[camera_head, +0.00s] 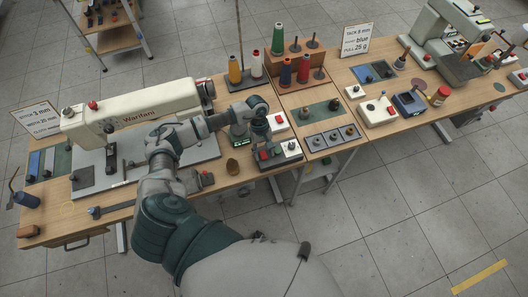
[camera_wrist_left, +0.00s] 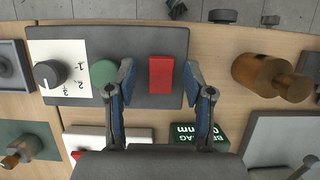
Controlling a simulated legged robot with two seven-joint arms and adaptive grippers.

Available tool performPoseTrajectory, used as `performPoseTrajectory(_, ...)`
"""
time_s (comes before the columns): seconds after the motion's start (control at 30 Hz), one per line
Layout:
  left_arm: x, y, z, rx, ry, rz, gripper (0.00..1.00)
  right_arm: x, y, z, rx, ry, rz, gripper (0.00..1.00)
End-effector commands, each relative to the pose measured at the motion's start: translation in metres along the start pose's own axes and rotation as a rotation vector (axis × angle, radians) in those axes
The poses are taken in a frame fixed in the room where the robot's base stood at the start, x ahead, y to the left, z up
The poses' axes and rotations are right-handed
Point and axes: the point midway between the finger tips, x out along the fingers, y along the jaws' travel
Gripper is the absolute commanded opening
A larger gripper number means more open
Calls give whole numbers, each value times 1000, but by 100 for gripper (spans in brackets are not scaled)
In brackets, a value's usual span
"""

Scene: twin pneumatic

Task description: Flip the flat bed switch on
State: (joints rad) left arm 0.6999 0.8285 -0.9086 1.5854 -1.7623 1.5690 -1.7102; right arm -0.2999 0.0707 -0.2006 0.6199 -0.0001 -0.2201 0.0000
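A dark grey switch box (camera_head: 290,158) stands at the front edge of the table, right of the white Warifani sewing machine (camera_head: 130,109). In the left wrist view its face (camera_wrist_left: 145,40) carries a dial (camera_wrist_left: 48,74) marked 1, 2, 3, a round green button (camera_wrist_left: 103,73) and a red rectangular switch (camera_wrist_left: 161,74). My left gripper (camera_wrist_left: 160,76) is open above the box, its fingertips on either side of the red switch. The left finger partly covers the green button. In the head view my left gripper (camera_head: 262,146) hides part of the box. My right gripper is out of view.
A white box with a red button (camera_head: 278,121) stands just behind. Thread spools (camera_head: 286,72) stand farther back.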

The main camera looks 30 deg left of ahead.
Motion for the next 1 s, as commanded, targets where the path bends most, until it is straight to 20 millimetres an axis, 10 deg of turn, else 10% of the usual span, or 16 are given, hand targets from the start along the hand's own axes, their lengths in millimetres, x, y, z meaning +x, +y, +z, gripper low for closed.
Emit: performPoseTrajectory(1.0, -119, 1, -1, 0, -2, -1, 52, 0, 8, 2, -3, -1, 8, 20)
